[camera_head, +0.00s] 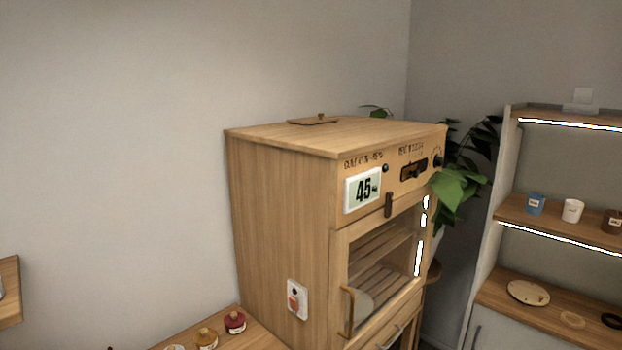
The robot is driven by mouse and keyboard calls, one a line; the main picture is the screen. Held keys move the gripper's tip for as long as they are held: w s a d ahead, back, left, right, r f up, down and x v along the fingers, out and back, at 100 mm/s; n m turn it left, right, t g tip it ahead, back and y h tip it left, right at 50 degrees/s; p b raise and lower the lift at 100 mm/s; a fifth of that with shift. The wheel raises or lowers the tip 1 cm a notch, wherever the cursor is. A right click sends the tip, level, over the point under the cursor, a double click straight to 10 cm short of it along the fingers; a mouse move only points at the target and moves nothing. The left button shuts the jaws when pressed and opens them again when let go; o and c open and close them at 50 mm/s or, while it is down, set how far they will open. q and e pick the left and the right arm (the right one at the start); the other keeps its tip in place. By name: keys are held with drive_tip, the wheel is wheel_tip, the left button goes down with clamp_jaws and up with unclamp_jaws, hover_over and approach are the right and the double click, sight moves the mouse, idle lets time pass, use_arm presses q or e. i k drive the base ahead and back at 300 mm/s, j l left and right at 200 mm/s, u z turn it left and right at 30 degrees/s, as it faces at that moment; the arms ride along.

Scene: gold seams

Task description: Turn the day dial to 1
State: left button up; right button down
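A tall wooden cabinet (280,210) stands in the middle, its front panel seen at a slant. A black round knob (437,161) with a curved marking around it sits at the panel's far right end, partly against the plant behind. It looks like the dial, but its setting is too small to read. Left of it are a dark slotted control (413,170) and a small black button or knob (385,168). The white display (362,190) reads 45. The lettering above is illegible. Neither of my grippers is in view.
Below the panel is a glazed door with a brass handle (347,311). A white switch box with a red button (297,300) is on the cabinet's side. Small jars (235,322) stand on a lower-left wooden surface. A plant (459,185) and shelves with cups (572,211) are at right.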

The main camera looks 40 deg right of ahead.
sight(438, 161)
drive_tip(key=z, duration=1.65)
